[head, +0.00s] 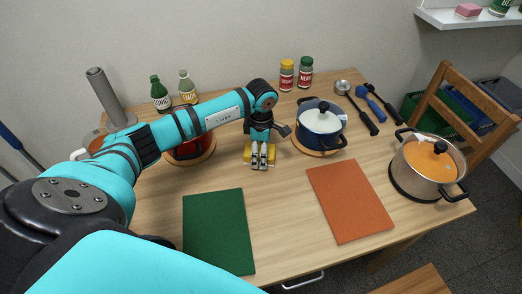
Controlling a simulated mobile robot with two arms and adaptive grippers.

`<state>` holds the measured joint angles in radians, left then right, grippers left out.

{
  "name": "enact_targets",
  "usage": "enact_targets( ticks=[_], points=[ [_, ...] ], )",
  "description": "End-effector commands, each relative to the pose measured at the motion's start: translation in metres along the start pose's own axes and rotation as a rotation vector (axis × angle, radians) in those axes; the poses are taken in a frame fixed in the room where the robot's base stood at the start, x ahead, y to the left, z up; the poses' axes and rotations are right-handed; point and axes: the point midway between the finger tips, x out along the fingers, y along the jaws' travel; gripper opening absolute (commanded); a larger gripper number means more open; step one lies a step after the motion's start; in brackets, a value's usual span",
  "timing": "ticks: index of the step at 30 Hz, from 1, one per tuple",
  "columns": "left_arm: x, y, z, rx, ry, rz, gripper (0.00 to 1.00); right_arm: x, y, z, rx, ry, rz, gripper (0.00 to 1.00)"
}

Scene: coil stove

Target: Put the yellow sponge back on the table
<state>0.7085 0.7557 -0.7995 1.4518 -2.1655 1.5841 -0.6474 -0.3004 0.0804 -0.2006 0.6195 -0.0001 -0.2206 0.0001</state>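The yellow sponge (270,155) is at the middle of the wooden table (275,205). My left gripper (260,165) points down over the sponge, with its fingers in front of it. Parts of the sponge show on both sides of the fingers. I cannot tell whether the fingers are closed on it, or whether the sponge rests on the tabletop or is just above it. My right gripper is not in view.
A blue pot (321,127) on a wooden trivet stands right of the sponge, and a red pot (189,150) is partly hidden behind my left arm. A green mat (218,232) and an orange mat (349,200) lie in front. A steel pot (426,166) stands at the right.

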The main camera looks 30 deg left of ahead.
Motion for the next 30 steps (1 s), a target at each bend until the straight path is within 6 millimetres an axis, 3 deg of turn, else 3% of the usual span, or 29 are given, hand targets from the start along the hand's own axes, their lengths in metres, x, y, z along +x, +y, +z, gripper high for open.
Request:
enact_targets(
  ticks=[8,13,24,30],
  points=[
    [-0.001,0.0,0.0,0.0,0.0,0.0,0.81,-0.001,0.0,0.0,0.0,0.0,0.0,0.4],
    [-0.013,0.001,0.001,0.001,-0.003,0.004,0.81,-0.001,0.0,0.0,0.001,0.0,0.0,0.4],
    [-0.089,0.002,0.001,0.001,-0.003,0.005,0.81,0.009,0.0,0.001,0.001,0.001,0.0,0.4],
    [-0.116,0.001,0.0,0.0,-0.002,0.002,0.81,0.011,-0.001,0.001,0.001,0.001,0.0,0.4]
  ],
)
